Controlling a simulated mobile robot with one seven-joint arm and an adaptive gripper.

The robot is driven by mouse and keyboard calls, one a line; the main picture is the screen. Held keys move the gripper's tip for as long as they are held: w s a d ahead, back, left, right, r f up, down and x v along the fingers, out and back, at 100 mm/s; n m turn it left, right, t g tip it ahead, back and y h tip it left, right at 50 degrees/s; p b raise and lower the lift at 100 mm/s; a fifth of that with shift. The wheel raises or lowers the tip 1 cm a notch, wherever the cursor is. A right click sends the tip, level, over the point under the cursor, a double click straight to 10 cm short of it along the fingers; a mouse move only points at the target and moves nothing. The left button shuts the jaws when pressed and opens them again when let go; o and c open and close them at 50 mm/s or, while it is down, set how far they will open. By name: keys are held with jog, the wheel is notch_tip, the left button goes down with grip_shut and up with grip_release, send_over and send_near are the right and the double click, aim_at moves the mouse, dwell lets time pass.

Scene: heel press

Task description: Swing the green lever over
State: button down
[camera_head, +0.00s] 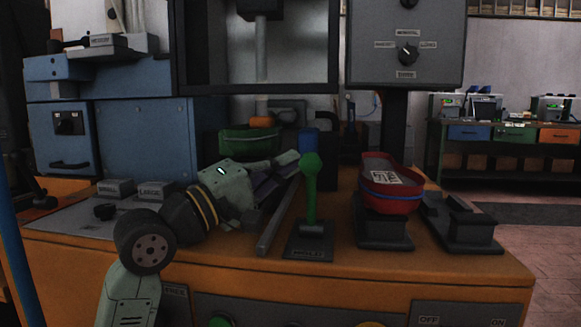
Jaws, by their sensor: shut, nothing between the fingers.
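The green lever (311,198) stands almost upright on a dark labelled base (309,249) near the front of the orange bench. A round green knob (311,161) tops it. My gripper (290,159) reaches in from the left and is shut and empty. Its fingertips are just left of the knob, at about the knob's height in the picture. I cannot tell whether they touch it or sit at another depth.
A red shoe-like piece (391,184) sits on a dark stand (383,230) right of the lever. Another dark block stand (462,227) is farther right. A grey bar (276,222) lies left of the lever. A green bin (248,142) and blue cylinder (309,142) stand behind.

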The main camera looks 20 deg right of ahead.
jog(key=v, duration=0.9)
jog(key=shift+s+a+r+b, duration=0.2)
jog(key=shift+s+r+b, duration=0.05)
jog(key=shift+s+b, duration=0.1)
